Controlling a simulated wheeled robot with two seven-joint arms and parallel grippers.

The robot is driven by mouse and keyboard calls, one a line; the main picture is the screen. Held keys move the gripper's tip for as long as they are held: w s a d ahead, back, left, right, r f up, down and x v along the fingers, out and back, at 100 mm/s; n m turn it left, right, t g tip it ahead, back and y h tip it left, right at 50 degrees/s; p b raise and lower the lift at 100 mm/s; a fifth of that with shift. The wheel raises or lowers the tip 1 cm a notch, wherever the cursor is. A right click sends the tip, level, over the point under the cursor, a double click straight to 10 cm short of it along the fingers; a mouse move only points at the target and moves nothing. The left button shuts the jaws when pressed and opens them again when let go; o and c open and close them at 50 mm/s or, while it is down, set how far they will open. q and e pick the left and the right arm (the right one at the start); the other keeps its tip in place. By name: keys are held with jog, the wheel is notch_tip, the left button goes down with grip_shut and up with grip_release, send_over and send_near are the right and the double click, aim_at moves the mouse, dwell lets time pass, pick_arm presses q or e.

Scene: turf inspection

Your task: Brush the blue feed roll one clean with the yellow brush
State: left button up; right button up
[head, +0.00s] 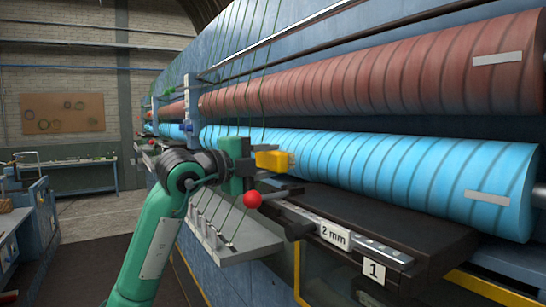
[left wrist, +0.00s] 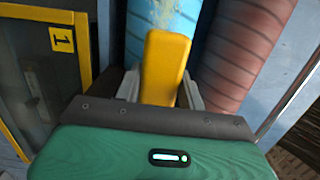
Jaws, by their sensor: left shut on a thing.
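The blue feed roll (head: 400,170) lies level along the machine, above the plate marked 1 (head: 374,271). It also shows in the left wrist view (left wrist: 203,22), with pale specks on its surface just beyond the brush. My left gripper (head: 252,161) is shut on the yellow brush (head: 271,161), whose pale bristles point toward the roll. In the left wrist view the brush (left wrist: 165,65) stands between the grey fingers. I cannot tell whether the bristles touch the roll. My right gripper is not in view.
A red-brown roll (head: 390,85) runs above the blue one. Below the brush are a red ball knob (head: 252,199), a small grey shelf (head: 232,243) and a dark ledge with a "2 mm" label (head: 334,236). Green strands hang in front of the machine. Open floor lies at the left.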

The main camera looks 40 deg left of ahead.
pick_arm(q)
jog(key=shift+s+d, duration=0.2)
jog(key=shift+d, duration=0.3)
jog(key=shift+a, duration=0.15)
jog(key=shift+s+a+f+b, duration=0.1)
jog(key=shift+s+a+b, duration=0.1)
jog(key=shift+s+b, duration=0.35)
jog(key=v, duration=0.1)
jog(key=b+v, duration=0.1)
jog(key=v, duration=0.2)
jog(key=shift+a+b, duration=0.3)
jog(key=shift+b, duration=0.05)
jog(key=shift+s+a, duration=0.1)
jog(key=shift+s, duration=0.2)
